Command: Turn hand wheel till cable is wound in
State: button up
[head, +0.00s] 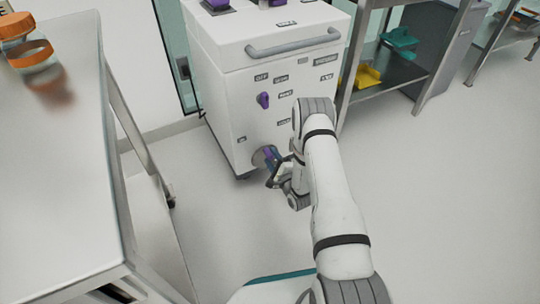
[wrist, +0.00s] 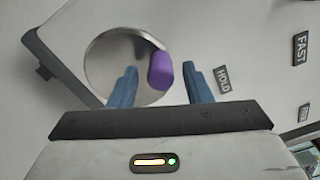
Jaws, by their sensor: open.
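The hand wheel is a round shiny metal disc (wrist: 108,62) with a purple knob (wrist: 160,70) standing out near its right edge, on the white machine's front. In the head view the wheel (head: 260,157) sits low on the machine, partly covered by my gripper (head: 275,168). In the wrist view my gripper (wrist: 160,87) is open, its two blue fingers on either side of the purple knob, with gaps to both. I cannot tell how deep the knob sits between them. No cable is visible.
The white machine (head: 225,105) carries a grey handle bar (head: 292,42), another purple knob (head: 263,100) and small labels. A metal table (head: 60,170) stands at the left. A shelf (head: 395,68) with yellow and teal items stands right. Floor at right is clear.

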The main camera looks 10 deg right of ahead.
jog(key=p+v, duration=0.1)
jog(key=v, duration=0.5)
jog(key=shift+p, duration=0.35)
jog(key=w+d+r+n+g+h+p, duration=0.15)
jog(key=r+p, duration=0.25)
jog(key=r, duration=0.5)
jog(key=w+r+n+g+h+p, duration=0.1)
jog(key=w+r+n+g+p, duration=0.2)
jog(key=r, duration=0.7)
jog(key=w+r+n+h+p, duration=0.1)
jog(key=w+r+n+p, duration=0.15)
jog(key=r+p, duration=0.45)
jog(key=s+d+r+n+g+h+p, duration=0.1)
jog(key=s+r+n+g+p, duration=0.2)
jog(key=r, duration=0.8)
jog(key=s+r+n+g+h+p, duration=0.15)
jog(key=s+r+p, duration=0.3)
jog(key=r, duration=0.75)
jog(key=s+a+r+n+g+p, duration=0.1)
jog(key=s+r+p, duration=0.5)
jog(key=s+r, duration=0.6)
jog(key=s+a+r+n+g+p, duration=0.1)
jog(key=s+r+n+g+p, duration=0.3)
jog(key=s+r, duration=0.8)
jog(key=s+n+p, duration=0.2)
jog(key=s, duration=0.3)
jog(key=shift+s+a+r+g, duration=0.25)
jog(key=shift+r+g, duration=0.05)
jog(key=shift+r, duration=0.05)
jog(key=shift+n, duration=0.25)
